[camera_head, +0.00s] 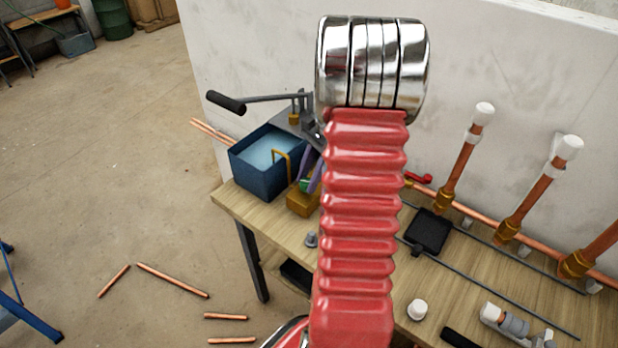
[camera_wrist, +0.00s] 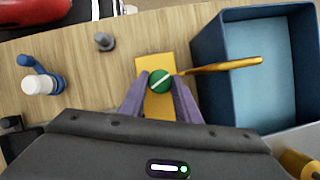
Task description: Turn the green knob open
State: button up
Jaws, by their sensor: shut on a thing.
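The green knob (camera_wrist: 159,80) is round with a white line across its top, tilted up to the right. It sits on a yellow block (camera_wrist: 153,63) on the wooden bench. My gripper (camera_wrist: 159,83) has its two purple fingers on either side of the knob and is shut on it. In the head view a sliver of the green knob (camera_head: 304,185) shows beside the purple fingers (camera_head: 312,171), and the yellow block (camera_head: 301,201) is below. My red arm hides much of the gripper there. A brass spout (camera_wrist: 228,66) runs from beside the knob over a blue bin.
The blue bin (camera_head: 251,175) holds pale blue content and stands left of the block. A grey bolt-like piece (camera_head: 311,240) stands in front. Copper pipes with white caps (camera_head: 484,113) rise along the wall at right. Several copper pieces (camera_head: 172,280) lie on the floor.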

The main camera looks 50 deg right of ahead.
jog(key=n, duration=0.2)
jog(key=n+g, duration=0.1)
jog(key=n, duration=0.1)
jog(key=n+g, duration=0.1)
jog(key=n, duration=0.1)
jog(key=shift+w+n, duration=0.3)
jog(key=n+g, duration=0.1)
jog(key=n, duration=0.2)
jog(key=n+g+h, duration=0.1)
jog(key=n, duration=0.2)
jog(key=shift+w+a+h, duration=0.1)
jog(key=shift+w+h, duration=0.05)
jog(key=shift+h, duration=0.15)
jog(key=o, duration=1)
jog(key=shift+r, duration=0.1)
jog(key=v, duration=1.3)
jog(key=shift+w+r, duration=0.15)
jog(key=shift+w, duration=0.25)
jog(key=shift+s, duration=0.15)
